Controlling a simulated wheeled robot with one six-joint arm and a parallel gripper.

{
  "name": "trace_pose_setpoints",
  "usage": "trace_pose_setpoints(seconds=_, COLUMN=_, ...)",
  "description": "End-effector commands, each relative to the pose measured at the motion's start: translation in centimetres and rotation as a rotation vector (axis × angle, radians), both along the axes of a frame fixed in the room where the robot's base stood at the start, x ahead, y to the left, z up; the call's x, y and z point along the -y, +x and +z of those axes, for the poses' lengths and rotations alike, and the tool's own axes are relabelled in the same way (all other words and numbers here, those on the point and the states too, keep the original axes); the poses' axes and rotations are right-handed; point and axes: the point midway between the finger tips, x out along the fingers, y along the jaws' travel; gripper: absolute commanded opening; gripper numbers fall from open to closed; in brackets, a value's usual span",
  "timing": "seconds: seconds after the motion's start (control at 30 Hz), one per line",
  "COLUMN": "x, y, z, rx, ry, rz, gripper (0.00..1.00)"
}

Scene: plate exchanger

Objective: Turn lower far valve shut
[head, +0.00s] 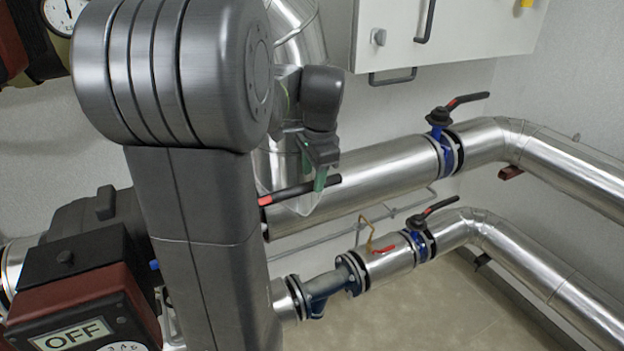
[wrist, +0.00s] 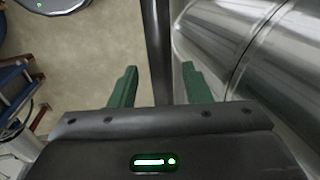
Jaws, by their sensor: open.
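The lower far valve (head: 420,242) is blue and sits on the lower silver pipe, right of centre in the head view. Its black lever (head: 437,207) with a red band slants up to the right. My gripper (head: 318,178) is open, left of and above this valve and well apart from it. It is close to another black lever with a red end (head: 303,189). In the wrist view, a dark bar (wrist: 157,45) lies between the green fingers of my gripper (wrist: 159,80); I cannot tell whether they touch it. The lower far valve is not recognisable there.
An upper blue valve (head: 440,145) with a black and red lever sits on the upper silver pipe (head: 380,172). A small red-handled tap (head: 383,248) is left of the lower valve. A white cabinet (head: 455,30) hangs above. Floor (head: 470,300) shows below the pipes.

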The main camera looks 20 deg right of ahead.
Motion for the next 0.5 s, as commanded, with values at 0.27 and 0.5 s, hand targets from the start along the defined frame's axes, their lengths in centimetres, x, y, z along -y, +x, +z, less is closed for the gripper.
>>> trace_pose_setpoints(seconds=0.27, x=0.0, y=0.5, z=-2.2, rx=0.0, ry=0.0, rz=0.0, gripper=0.44)
trace_pose_setpoints(seconds=0.5, x=0.0, y=0.5, z=-2.2, rx=0.0, ry=0.0, rz=0.0, gripper=0.44)
